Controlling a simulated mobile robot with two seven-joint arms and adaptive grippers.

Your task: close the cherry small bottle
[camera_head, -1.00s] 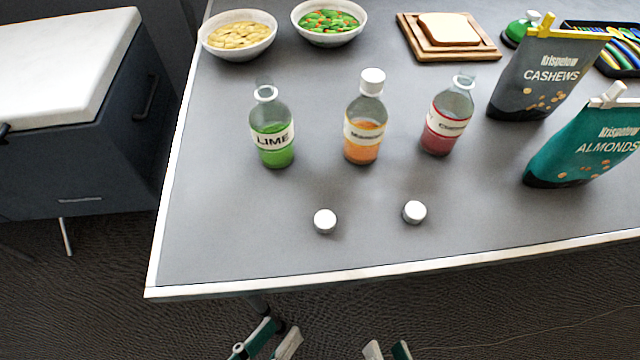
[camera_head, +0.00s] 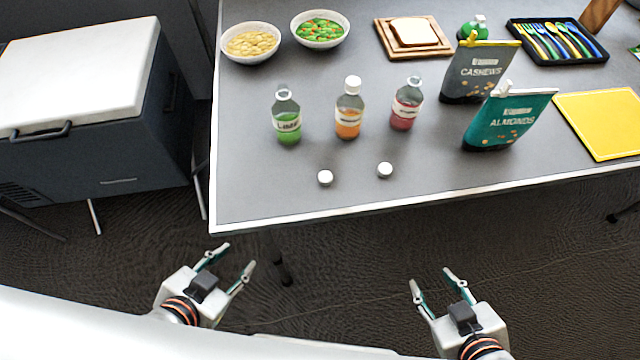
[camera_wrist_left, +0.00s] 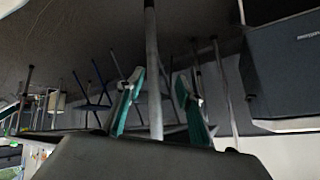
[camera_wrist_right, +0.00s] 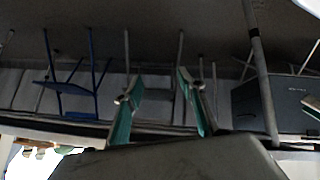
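The bottle with red liquid (camera_head: 405,110), which looks like the cherry one, stands upright and uncapped on the grey table. Its label is too small to read. Two white caps lie in front of the bottles, a left cap (camera_head: 325,177) and a right cap (camera_head: 385,169). My left gripper (camera_head: 239,257) is open and empty, below and in front of the table's front edge. My right gripper (camera_head: 430,277) is open and empty too, also off the table. Both wrist views show parted, empty fingers: left (camera_wrist_left: 160,80), right (camera_wrist_right: 158,84).
A green lime bottle (camera_head: 287,121) without a cap and a capped orange bottle (camera_head: 349,116) stand left of the red one. Almonds (camera_head: 505,118) and cashews (camera_head: 475,72) bags stand to its right. A yellow board (camera_head: 603,125) lies further right. The table front near the caps is clear.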

